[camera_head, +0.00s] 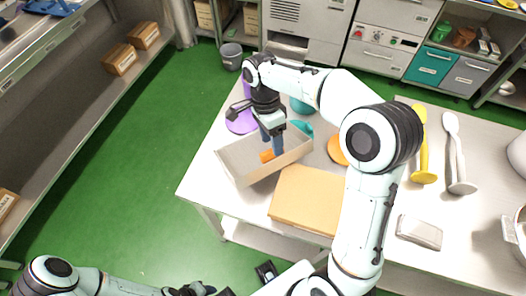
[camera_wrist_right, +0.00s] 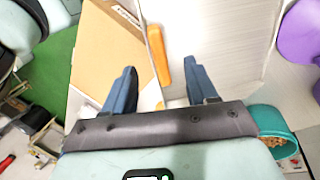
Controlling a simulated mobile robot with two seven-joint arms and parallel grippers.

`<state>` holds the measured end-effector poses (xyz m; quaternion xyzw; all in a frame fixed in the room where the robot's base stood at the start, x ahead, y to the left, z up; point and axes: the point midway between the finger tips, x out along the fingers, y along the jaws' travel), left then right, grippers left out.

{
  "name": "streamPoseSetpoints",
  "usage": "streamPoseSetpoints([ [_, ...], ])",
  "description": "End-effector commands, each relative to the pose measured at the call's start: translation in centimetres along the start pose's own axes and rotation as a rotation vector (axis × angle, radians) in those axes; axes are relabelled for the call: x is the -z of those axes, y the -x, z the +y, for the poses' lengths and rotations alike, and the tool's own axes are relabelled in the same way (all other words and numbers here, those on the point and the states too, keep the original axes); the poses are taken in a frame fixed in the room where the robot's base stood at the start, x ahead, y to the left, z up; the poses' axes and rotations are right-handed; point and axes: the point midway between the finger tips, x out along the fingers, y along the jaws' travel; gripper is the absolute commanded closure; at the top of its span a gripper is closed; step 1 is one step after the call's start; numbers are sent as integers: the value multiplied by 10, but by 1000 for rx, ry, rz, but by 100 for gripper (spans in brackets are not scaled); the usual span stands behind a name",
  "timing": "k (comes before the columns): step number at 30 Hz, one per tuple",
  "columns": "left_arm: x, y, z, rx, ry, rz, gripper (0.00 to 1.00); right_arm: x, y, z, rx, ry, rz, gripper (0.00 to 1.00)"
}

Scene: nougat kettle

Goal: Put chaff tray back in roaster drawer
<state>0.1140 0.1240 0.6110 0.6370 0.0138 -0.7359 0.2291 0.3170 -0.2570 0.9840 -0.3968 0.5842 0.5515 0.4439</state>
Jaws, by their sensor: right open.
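An open, pale grey-beige tray (camera_head: 231,168), likely the chaff tray, sits on the table's left end. An orange piece (camera_head: 266,156) shows at it, and also in the right wrist view (camera_wrist_right: 163,72). My right gripper (camera_head: 272,146) is open and points down over the tray. In the right wrist view its blue fingers (camera_wrist_right: 160,88) are apart, with the tray's wall (camera_wrist_right: 156,45) and the orange piece between them; contact cannot be told. My left gripper (camera_head: 193,288) is partly visible at the bottom edge, its jaws unclear. I cannot clearly make out the roaster drawer.
A cardboard box (camera_head: 305,198) lies close beside the tray. A purple item (camera_head: 241,122) and a teal bowl (camera_head: 301,106) stand behind. Yellow (camera_head: 424,150) and white (camera_head: 456,150) long-handled items lie right. Grey cabinets (camera_head: 385,32) line the back; green floor (camera_head: 120,150) is open left.

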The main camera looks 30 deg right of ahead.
Motion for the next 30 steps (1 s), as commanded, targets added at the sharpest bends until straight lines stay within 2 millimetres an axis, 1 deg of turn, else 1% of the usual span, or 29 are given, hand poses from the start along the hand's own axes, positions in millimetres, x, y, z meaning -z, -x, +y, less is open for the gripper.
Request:
streamPoseSetpoints([
  [1, -1, -2, -1, 0, 0, -1, 61, -2, -9, 2, -5, 2, 1, 43],
  [3, -1, -4, -2, 1, 1, -2, 61, -5, -20, 3, -6, 1, 1, 43],
  [6, -2, -7, -3, 1, 1, -4, 61, -6, -35, 3, -5, -1, 1, 43],
  [8, -2, -8, -4, 1, 2, -4, 61, -6, -41, 3, -5, 0, 1, 43],
  [11, -2, -8, -4, 2, 2, -4, 61, -6, -45, 2, -1, 0, 1, 43],
  [17, -2, -8, -4, 1, 1, -4, 61, -6, -45, 2, 0, 0, 1, 43],
  [20, -2, -8, -4, 1, 1, -4, 61, -6, -45, 2, -1, 0, 1, 72],
  [21, -2, -8, -4, 1, 1, -4, 61, -6, -45, 2, -1, 0, 0, 85],
  [22, -2, -8, -4, 1, 2, -4, 61, -6, -45, 2, -1, 0, 1, 95],
  [23, -2, -8, -4, 1, 2, -4, 61, -6, -45, 2, -1, 0, 0, 100],
  [30, -2, -8, -4, 1, 2, -4, 61, -6, -44, 2, 1, 0, 0, 100],
])
